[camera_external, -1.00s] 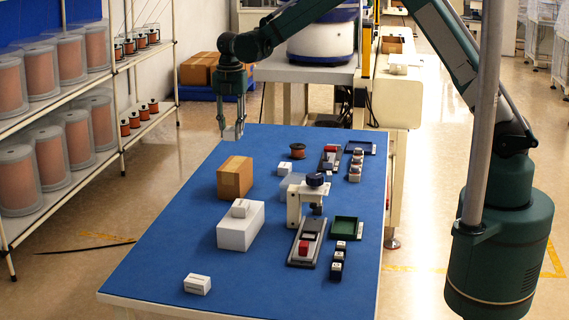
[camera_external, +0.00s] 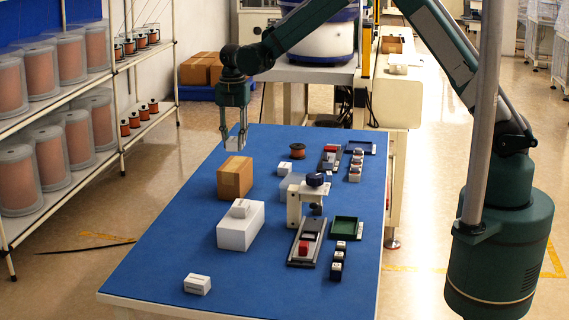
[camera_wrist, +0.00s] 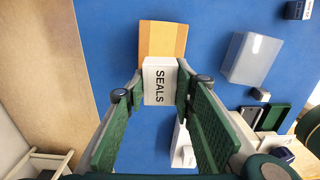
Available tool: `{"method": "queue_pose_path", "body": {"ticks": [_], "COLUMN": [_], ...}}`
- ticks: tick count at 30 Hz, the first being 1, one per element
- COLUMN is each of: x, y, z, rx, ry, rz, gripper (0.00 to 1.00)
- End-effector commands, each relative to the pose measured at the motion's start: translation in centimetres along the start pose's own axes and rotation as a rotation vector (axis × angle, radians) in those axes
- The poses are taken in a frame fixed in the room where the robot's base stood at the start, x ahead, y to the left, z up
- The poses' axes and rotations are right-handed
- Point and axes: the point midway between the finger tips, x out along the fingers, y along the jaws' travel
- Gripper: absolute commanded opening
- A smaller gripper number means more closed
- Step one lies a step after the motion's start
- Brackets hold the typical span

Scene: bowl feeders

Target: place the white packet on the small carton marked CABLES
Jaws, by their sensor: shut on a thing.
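My gripper (camera_external: 234,145) is shut on a small white box, which hangs upright above the far left part of the table in the external view. In the wrist view the white box (camera_wrist: 159,80) sits between the two green fingers and reads SEALS. A brown carton (camera_external: 235,178) stands on the table close below and in front of the gripper; it also shows in the wrist view (camera_wrist: 162,38), partly hidden by the held box. Small white cartons stand at the front (camera_external: 197,284), beyond the brown carton (camera_external: 285,168), and on a larger white box (camera_external: 241,208). No CABLES marking is readable.
The larger white box (camera_external: 238,230) stands in front of the brown carton. A press fixture (camera_external: 301,208), a green tray (camera_external: 344,228) and small dark blocks fill the right side. The blue table (camera_external: 160,270) is clear at front left.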

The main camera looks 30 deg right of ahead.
Motion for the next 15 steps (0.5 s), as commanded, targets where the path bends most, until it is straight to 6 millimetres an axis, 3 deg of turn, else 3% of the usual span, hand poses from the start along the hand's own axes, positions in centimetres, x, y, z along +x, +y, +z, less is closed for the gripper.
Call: {"method": "queue_pose_path", "body": {"ticks": [6, 15], "x": [1.6, 1.6], "y": [0.0, 0.0], "z": [0.0, 0.0], "rx": [0.000, 0.000], "ry": [0.000, 0.000], "rz": [0.000, 0.000], "gripper": [0.14, 0.14]}}
